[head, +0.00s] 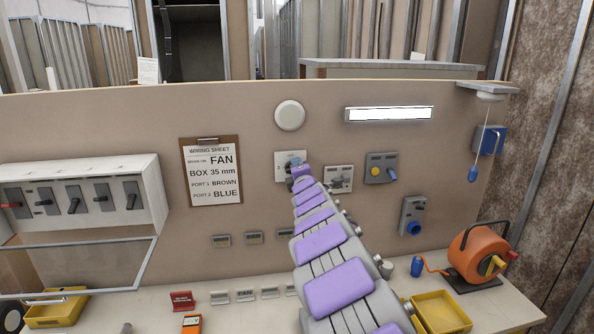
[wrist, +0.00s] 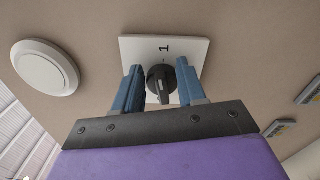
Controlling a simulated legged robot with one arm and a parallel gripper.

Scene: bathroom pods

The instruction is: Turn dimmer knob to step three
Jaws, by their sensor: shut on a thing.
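The dimmer knob (wrist: 153,83) is dark with a pale mark, on a white square wall plate (wrist: 134,48). A numeral "1" shows on the plate above the knob; no other numerals are visible. My gripper (wrist: 159,88) has its two blue fingers on either side of the knob and is shut on it. In the head view the plate (head: 281,163) shows on the panel, and my gripper (head: 295,162) reaches it. My gripper hides the knob there. The strip light (head: 390,113) on the upper panel is lit white.
A round white disc (head: 289,115) is above the plate. Other switch boxes, one with a yellow button (head: 376,171), are to the right. A clipboard (head: 212,172) hangs left. The bench below holds an orange cable reel (head: 474,250) and a yellow tray (head: 440,312).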

